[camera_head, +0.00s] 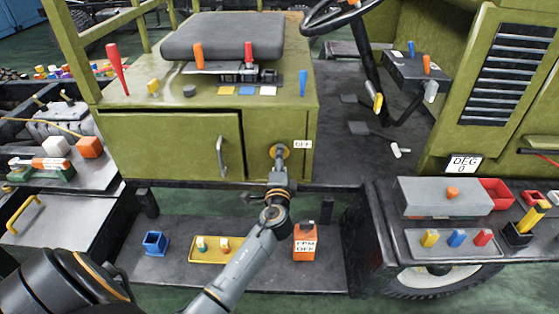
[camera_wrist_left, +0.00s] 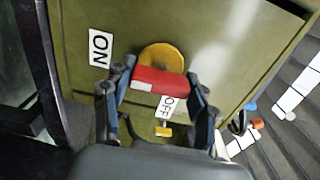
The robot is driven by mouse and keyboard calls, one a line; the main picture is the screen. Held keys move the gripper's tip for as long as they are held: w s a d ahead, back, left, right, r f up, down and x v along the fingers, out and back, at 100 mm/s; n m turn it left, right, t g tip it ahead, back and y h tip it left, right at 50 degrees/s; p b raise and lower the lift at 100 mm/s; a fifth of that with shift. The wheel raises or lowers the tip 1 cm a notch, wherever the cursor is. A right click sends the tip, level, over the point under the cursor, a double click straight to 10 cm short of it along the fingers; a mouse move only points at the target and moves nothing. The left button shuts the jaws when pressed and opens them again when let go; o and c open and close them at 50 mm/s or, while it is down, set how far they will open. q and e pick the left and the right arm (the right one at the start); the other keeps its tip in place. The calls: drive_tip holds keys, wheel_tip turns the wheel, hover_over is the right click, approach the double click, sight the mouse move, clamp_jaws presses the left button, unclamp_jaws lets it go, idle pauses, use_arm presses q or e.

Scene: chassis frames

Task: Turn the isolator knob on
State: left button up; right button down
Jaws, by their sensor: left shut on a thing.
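The isolator knob has a red bar handle (camera_wrist_left: 158,80) on a round yellow plate (camera_wrist_left: 161,58), set in the green cabinet's front panel. In the wrist view a white ON label (camera_wrist_left: 101,48) is left of the plate and a white OFF label (camera_wrist_left: 168,106) is just below the bar. My left gripper (camera_wrist_left: 160,86) has its fingers on both ends of the bar and is shut on it. In the head view, my left gripper (camera_head: 279,160) covers most of the yellow plate (camera_head: 287,150), with the OFF label (camera_head: 303,144) beside it. My right gripper is not in view.
A cabinet door with a grey handle (camera_head: 222,157) is left of the knob. Below stand a blue holder (camera_head: 155,243), a yellow tray (camera_head: 197,256) and an orange box (camera_head: 306,246) labelled OFF. Levers (camera_head: 249,51) rise above the cabinet; a steering column is at right.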

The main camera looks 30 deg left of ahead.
use_arm(q)
drive_tip(key=o, duration=1.2)
drive_tip(key=shift+c, duration=0.2)
drive_tip(key=v, duration=1.2)
drive_tip(key=shift+s, duration=0.1)
